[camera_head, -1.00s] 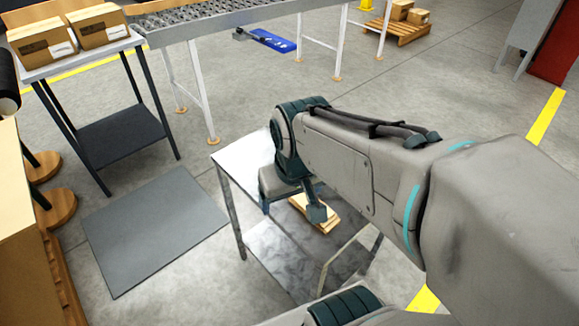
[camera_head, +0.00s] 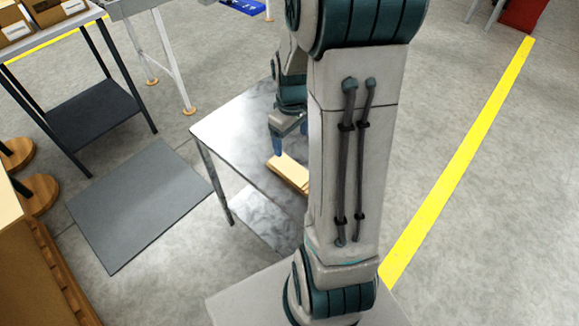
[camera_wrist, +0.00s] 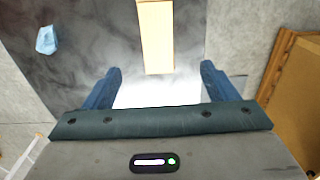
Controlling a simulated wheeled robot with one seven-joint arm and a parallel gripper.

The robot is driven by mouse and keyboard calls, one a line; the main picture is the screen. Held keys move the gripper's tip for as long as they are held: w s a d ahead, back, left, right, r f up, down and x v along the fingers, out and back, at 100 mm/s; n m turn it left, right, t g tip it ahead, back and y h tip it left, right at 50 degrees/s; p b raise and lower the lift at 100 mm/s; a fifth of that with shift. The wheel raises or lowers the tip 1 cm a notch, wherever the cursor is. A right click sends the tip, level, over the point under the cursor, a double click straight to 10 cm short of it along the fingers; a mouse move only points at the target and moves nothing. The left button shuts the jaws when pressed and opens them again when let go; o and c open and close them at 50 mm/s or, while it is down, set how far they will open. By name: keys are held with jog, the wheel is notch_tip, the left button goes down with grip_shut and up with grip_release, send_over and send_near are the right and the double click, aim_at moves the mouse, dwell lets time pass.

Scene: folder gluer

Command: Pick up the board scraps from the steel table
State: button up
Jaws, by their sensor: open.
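The board scraps (camera_head: 288,172) are a small, flat, tan stack lying on the steel table (camera_head: 228,128), partly hidden behind my arm in the head view. In the wrist view the scraps (camera_wrist: 156,38) show as a pale strip at the top centre, running lengthwise, beyond my fingertips. My gripper (camera_wrist: 161,76) is open with its two blue fingers wide apart and nothing between them but the bright tabletop. In the head view my gripper (camera_head: 287,136) hangs over the table, just behind the scraps; one finger is largely hidden by the arm.
A pale blue crumpled thing (camera_wrist: 47,40) lies near the table's left edge in the wrist view. A dark mat (camera_head: 140,203) lies on the floor left of the table. A side table with boxes (camera_head: 58,10) stands at the back left. Floor on the right is clear.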

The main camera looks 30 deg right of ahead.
send_over(292, 169)
jog(key=f, duration=0.8)
jog(key=shift+s+a+f, duration=0.1)
jog(key=shift+s+a, duration=0.1)
jog(key=shift+w+d+f+p, duration=0.15)
jog(key=shift+f+p, duration=0.25)
jog(key=shift+f, duration=1.05)
jog(key=shift+w+d+f+p, duration=0.15)
jog(key=shift+f+p, duration=0.2)
jog(key=shift+f, duration=1.05)
jog(key=shift+a, duration=0.1)
jog(key=c, duration=1.1)
